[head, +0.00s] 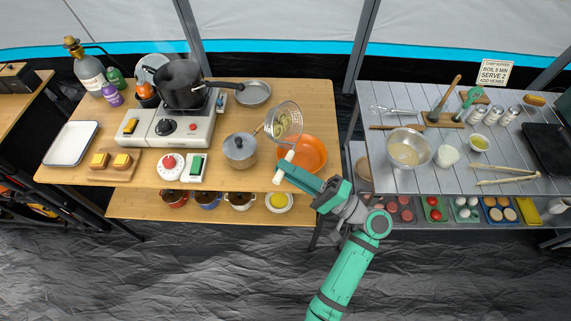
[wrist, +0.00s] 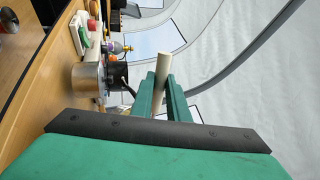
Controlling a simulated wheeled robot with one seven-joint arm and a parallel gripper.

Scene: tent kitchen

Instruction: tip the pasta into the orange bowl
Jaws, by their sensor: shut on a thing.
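The orange bowl (head: 313,156) stands on the wooden table near its right edge. A wire strainer (head: 292,108) with a white handle (head: 282,170) is just behind and left of the bowl in the head view, partly overlapping its rim. It looks tilted, and I cannot tell how high above the table it is. Yellowish pasta (head: 284,125) shows in the strainer's mesh. My gripper (head: 288,166) is shut on the white handle, in front of the bowl. In the wrist view the handle (wrist: 163,68) stands between my green fingers; strainer basket and bowl are out of that view.
A small metal pan (head: 254,93) lies behind. A gap separates this table from the grey table (head: 462,165) at right.

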